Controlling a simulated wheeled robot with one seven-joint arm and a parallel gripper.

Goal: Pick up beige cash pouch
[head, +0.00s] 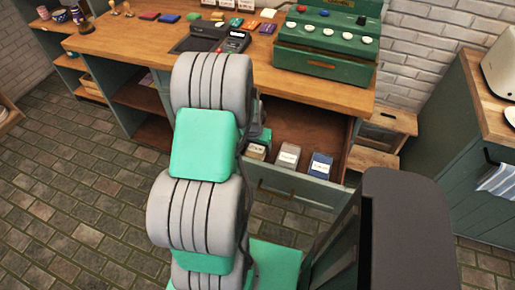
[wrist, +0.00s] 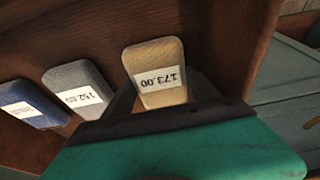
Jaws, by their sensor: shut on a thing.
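The beige cash pouch (wrist: 155,58), with a white label reading 173.00, is between the two dark fingers of my gripper (wrist: 163,92) in the wrist view. My gripper is shut on it. In the head view the beige pouch (head: 257,151) shows at the left of a row in the open drawer, partly hidden by my arm. I cannot tell whether it still touches the drawer floor.
A grey pouch (head: 288,156) and a blue pouch (head: 321,164) stand beside it in the wooden drawer (head: 286,190). Above is the counter (head: 130,45) with a green cash register (head: 327,50) and a card terminal (head: 234,42). A wooden step stool (head: 385,125) stands right.

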